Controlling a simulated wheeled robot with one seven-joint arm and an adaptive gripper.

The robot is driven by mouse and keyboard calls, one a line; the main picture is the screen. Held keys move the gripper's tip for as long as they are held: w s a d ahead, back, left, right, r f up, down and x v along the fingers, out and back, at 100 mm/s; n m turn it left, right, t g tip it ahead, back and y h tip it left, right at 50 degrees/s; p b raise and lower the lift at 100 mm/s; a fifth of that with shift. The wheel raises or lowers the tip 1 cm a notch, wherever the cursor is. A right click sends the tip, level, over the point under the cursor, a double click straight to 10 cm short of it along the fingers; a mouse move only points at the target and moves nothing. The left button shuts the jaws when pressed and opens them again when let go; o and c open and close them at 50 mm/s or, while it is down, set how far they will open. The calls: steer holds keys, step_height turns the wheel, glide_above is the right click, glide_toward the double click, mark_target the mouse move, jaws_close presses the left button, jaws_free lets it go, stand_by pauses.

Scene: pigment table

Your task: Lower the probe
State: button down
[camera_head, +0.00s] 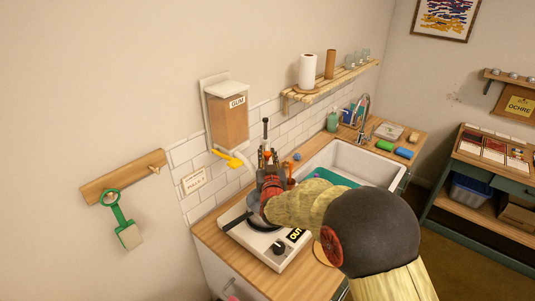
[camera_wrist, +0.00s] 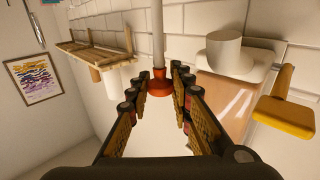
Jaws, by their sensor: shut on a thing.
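My gripper (camera_wrist: 160,84) is shut on the probe (camera_wrist: 158,35), a pale thin rod with a red-orange collar between the fingertips in the wrist view. In the head view my gripper (camera_head: 268,172) is above the back of the white hotplate (camera_head: 236,220), close to the tiled wall. The hotplate has a dark round top, a black knob and a sign reading OUT. My arm and fingers hide part of the hotplate, and the probe's lower end is hidden in the head view.
A gum dispenser (camera_head: 227,120) with a yellow lever (camera_head: 228,158) is on the wall, left of my gripper. The sink (camera_head: 365,165) is at right. A slatted shelf (camera_head: 332,83) with a paper roll is above. A green scoop (camera_head: 122,222) hangs at far left.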

step_height(320, 180, down, 10)
steer(key=b, duration=0.6)
steer(key=shift+f+b, duration=0.15)
steer(key=shift+b, duration=0.25)
steer(key=c, duration=1.9)
jaws_free()
steer(key=shift+a+f, duration=0.1)
steer(key=o, duration=0.3)
steer(key=shift+o, duration=0.2)
steer(key=shift+r, duration=0.2)
steer(key=s+d, duration=0.1)
steer(key=s, duration=1.1)
steer(key=shift+d, duration=0.3)
